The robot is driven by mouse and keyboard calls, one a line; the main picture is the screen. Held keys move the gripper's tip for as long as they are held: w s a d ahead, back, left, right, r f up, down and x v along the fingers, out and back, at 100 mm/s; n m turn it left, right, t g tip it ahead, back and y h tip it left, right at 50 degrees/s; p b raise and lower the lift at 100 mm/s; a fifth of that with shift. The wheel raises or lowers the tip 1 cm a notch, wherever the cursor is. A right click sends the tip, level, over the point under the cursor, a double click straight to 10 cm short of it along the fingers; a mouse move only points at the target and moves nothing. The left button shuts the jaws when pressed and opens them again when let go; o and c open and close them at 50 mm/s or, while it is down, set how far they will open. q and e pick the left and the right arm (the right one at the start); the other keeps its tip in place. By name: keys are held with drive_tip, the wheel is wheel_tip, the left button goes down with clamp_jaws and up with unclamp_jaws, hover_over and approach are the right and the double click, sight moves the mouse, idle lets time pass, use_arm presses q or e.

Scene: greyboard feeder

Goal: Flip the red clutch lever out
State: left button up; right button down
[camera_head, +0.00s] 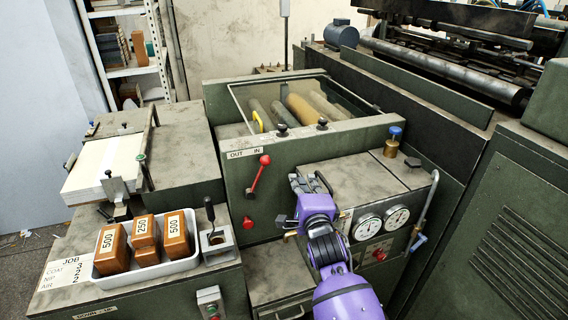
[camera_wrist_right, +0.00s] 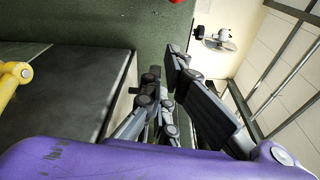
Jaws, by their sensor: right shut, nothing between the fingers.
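The red clutch lever (camera_head: 258,176) is on the green machine's front panel, below the OUT/IN label (camera_head: 245,153). Its red ball knob is up and tilted right, toward the IN side. My right gripper (camera_head: 294,180) is just right of the lever, apart from it, over the gauge cabinet. In the right wrist view its grey fingers (camera_wrist_right: 162,62) are shut with nothing between them. My left gripper is not in view.
A second red knob (camera_head: 248,222) sits below the lever. Two dial gauges (camera_head: 381,223) and a bent pipe (camera_head: 430,205) are right of my arm. A white tray (camera_head: 146,272) with wooden blocks and a black-handled lever (camera_head: 210,215) stand left.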

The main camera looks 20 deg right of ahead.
drive_tip(key=w, duration=0.3)
drive_tip(key=w+d, duration=0.1)
drive_tip(key=w, duration=0.5)
drive_tip(key=shift+w+d+f, duration=0.15)
drive_tip(key=shift+w+d, duration=0.1)
drive_tip(key=a, duration=0.3)
drive_tip(key=shift+r, duration=0.35)
drive_tip(key=shift+s+a+p, duration=0.15)
drive_tip(key=shift+a+p, duration=0.15)
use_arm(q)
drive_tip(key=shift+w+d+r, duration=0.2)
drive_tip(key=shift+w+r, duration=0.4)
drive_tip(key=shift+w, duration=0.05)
use_arm(e)
drive_tip(key=shift+a+f, duration=0.1)
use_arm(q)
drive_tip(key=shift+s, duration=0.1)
